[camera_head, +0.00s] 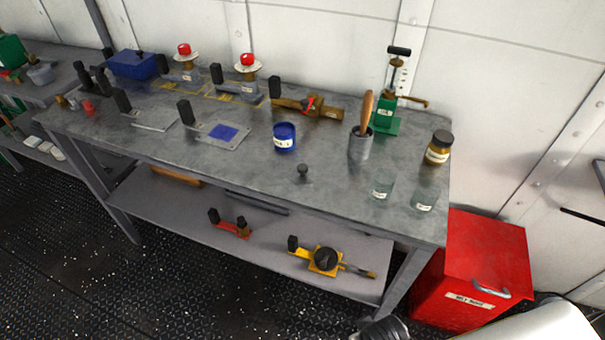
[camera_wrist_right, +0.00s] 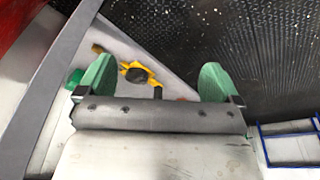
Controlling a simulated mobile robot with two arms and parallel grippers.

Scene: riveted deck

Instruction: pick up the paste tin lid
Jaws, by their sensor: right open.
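A small dark grey knobbed piece (camera_head: 303,172), which looks like the paste tin lid, lies on the grey workbench (camera_head: 335,195), near its front edge. A blue tin with a white label (camera_head: 285,140) stands just behind and left of it, apart from it. My right gripper (camera_wrist_right: 157,82) shows in the right wrist view with two green fingers spread wide and nothing between them. It is away from the lid, which does not show in that view. My left gripper is in neither view.
Right of the lid stand two clear jars (camera_head: 381,187), a grey pot with a wooden handle (camera_head: 361,145), a brown jar (camera_head: 438,148) and a green pump (camera_head: 387,118). A red bin (camera_head: 475,260) stands by the bench's right end. A yellow tool (camera_head: 325,259) lies on the lower shelf.

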